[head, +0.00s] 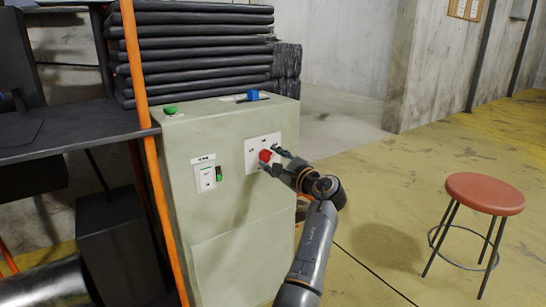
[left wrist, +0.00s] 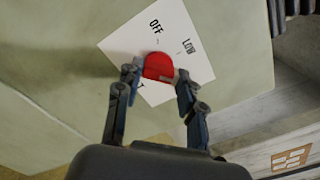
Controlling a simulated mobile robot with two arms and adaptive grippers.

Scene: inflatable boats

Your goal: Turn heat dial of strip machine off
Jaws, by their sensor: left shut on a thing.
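The strip machine (head: 230,215) is a pale green cabinet with a white dial plate on its front face. The red heat dial (head: 265,155) sits on that plate. In the left wrist view the dial (left wrist: 158,64) is seen close up. The words OFF and LOW show beside it, and another label is mostly hidden by a finger. A small pale mark shows on the dial's lower edge; I cannot tell which setting it points to. My left gripper (head: 273,161) is shut on the dial, one finger on each side (left wrist: 157,78). My right gripper is not in view.
A switch panel (head: 205,174) with a green part is left of the dial. A green button (head: 170,109) and a blue part (head: 252,94) are on top. Dark folded sheets (head: 200,50) are stacked behind. A red stool (head: 484,192) stands on open floor at right.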

